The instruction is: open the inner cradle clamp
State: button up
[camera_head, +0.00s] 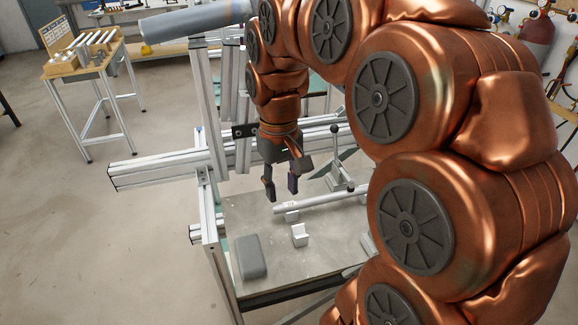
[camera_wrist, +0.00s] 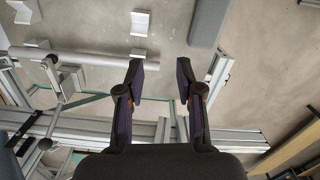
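A grey toggle clamp (camera_head: 341,172) stands beside a pale tube (camera_head: 318,202) lying across the bench jig. Its lever rises to a dark knob (camera_head: 334,128); another dark knob shows low at its base. In the wrist view the clamp (camera_wrist: 68,84) is at the left, by the tube (camera_wrist: 95,60), with a lever running down to a dark knob (camera_wrist: 45,144). My gripper (camera_head: 281,190) is open and empty above the tube's left end, left of the clamp and apart from it. Its two fingers (camera_wrist: 160,70) are spread in the wrist view. I cannot tell whether the clamp is locked.
A small white V-block (camera_head: 300,236) and a grey rounded box (camera_head: 251,258) sit on the bench plate (camera_head: 333,239). An aluminium frame rail (camera_head: 160,167) runs behind my gripper. A side table (camera_head: 84,66) stands far left. My arm covers the right side.

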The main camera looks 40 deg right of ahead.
jog(key=shift+n, duration=0.3)
jog(key=shift+s+a+f, duration=0.3)
jog(key=shift+s+a, duration=0.25)
jog(key=shift+s, duration=0.05)
jog(key=shift+s+a+f, duration=0.3)
jog(key=shift+s+a, duration=0.25)
jog(key=shift+s, duration=0.1)
jog(key=shift+s+a+f, duration=0.3)
jog(key=shift+s+a, duration=0.25)
jog(key=shift+s, duration=0.05)
